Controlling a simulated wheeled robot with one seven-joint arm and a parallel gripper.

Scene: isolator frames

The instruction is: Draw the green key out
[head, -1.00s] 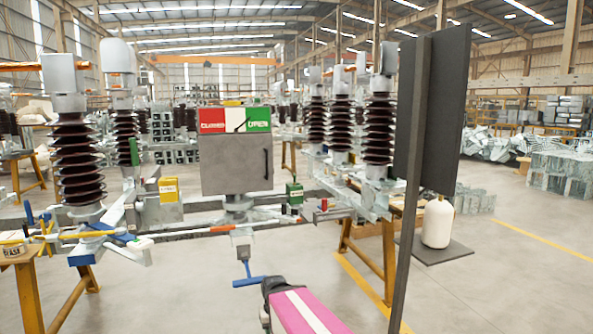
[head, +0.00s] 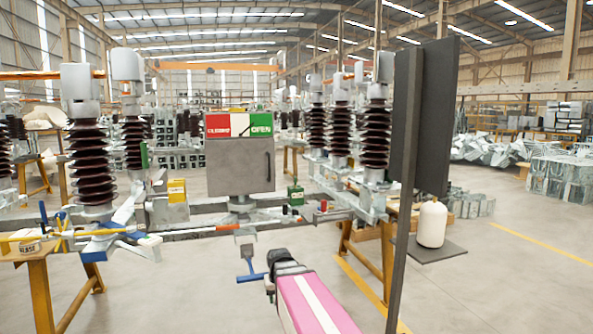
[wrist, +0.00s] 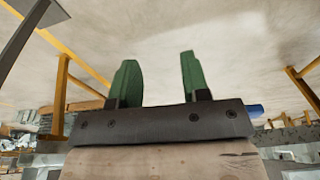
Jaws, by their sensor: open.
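A small green box (head: 295,194) stands on the steel frame, right of and below the grey cabinet; a small upright piece shows on its top. I cannot make out a separate green key at this size. My gripper shows in the wrist view (wrist: 155,82) with two green-padded fingers spread apart and nothing between them. In the head view my pink arm reaches in from the bottom, its dark end below the green box and well apart from it; the fingers cannot be made out there.
The grey cabinet (head: 240,166) carries a red, white and green sign. A yellow box (head: 177,191) sits left of it. A blue T-handle (head: 252,277) hangs below the frame near my arm. A dark upright panel (head: 420,120) and white bottle (head: 432,224) stand at right.

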